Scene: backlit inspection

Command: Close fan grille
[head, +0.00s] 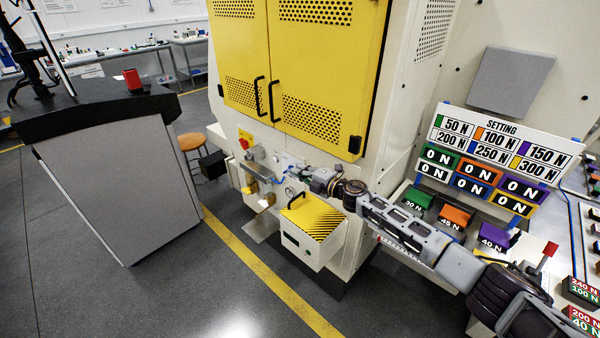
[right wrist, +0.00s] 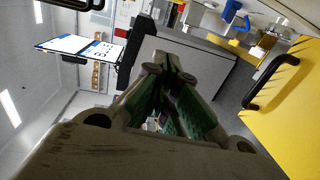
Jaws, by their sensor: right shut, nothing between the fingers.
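No part is labelled as a fan grille. The closest match is the pair of yellow doors (head: 325,65) with perforated panels and black handles on the machine, which look shut or nearly shut in the head view. My right gripper (head: 309,177) is below these doors, in front of the machine. In the right wrist view its fingers (right wrist: 168,62) meet at the tips with nothing between them. Below it is a white box (head: 310,247) with a yellow, black-striped lid and black handle. The lid also shows in the right wrist view (right wrist: 290,115). My left gripper is in neither view.
A grey console (head: 120,180) with a red cup (head: 133,80) stands at the left. A setting board (head: 490,155) and coloured weight blocks (head: 453,215) are at the right, near my right arm. Small fixtures (head: 255,160) stick out left of the gripper. The floor in front is clear.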

